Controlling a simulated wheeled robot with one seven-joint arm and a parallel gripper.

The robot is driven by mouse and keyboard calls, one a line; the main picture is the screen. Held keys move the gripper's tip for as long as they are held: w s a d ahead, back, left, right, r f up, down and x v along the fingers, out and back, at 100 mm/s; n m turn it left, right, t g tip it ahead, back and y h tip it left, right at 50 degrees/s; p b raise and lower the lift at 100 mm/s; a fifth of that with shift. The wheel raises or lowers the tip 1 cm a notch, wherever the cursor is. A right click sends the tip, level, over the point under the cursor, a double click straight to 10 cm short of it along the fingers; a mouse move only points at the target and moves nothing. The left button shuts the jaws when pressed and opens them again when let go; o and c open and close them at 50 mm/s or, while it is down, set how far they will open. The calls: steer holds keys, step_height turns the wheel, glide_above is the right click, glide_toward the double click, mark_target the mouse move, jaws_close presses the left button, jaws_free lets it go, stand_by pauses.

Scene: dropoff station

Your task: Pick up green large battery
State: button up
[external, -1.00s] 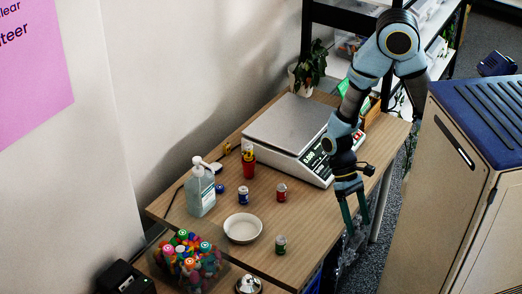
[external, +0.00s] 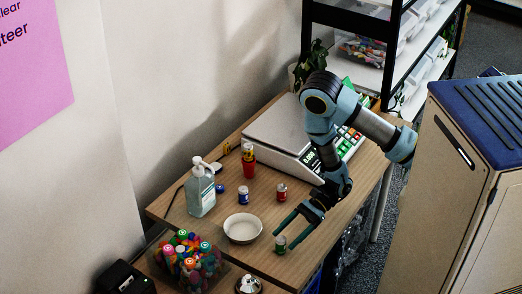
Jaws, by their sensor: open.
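The green large battery (external: 280,245) stands upright near the front edge of the wooden table (external: 240,262), right of the white bowl. My gripper (external: 284,242) is open and low over the table, with its fingertips at the green battery. One finger shows on the far side of it and one on the near right side. I cannot tell whether the fingers touch it. A red battery (external: 281,191) and a blue battery (external: 243,195) stand farther back.
A white bowl (external: 242,228) sits close left of the green battery. A sanitizer bottle (external: 200,190), a red and yellow bottle (external: 248,161) and a scale (external: 290,128) stand behind. A bin of markers (external: 187,262) is front left. A tan cabinet (external: 455,200) stands right.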

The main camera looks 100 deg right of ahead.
mark_target(277, 247)
steer(key=shift+f+p+x, duration=0.2)
steer(key=shift+p+x, duration=0.35)
steer(key=shift+x, duration=1.05)
steer(key=shift+f+p+x, duration=0.2)
steer(key=shift+p+x, duration=0.3)
steer(key=shift+x, duration=1.05)
steer(key=shift+s+d, duration=0.1)
steer(key=shift+d, duration=0.05)
jaws_close()
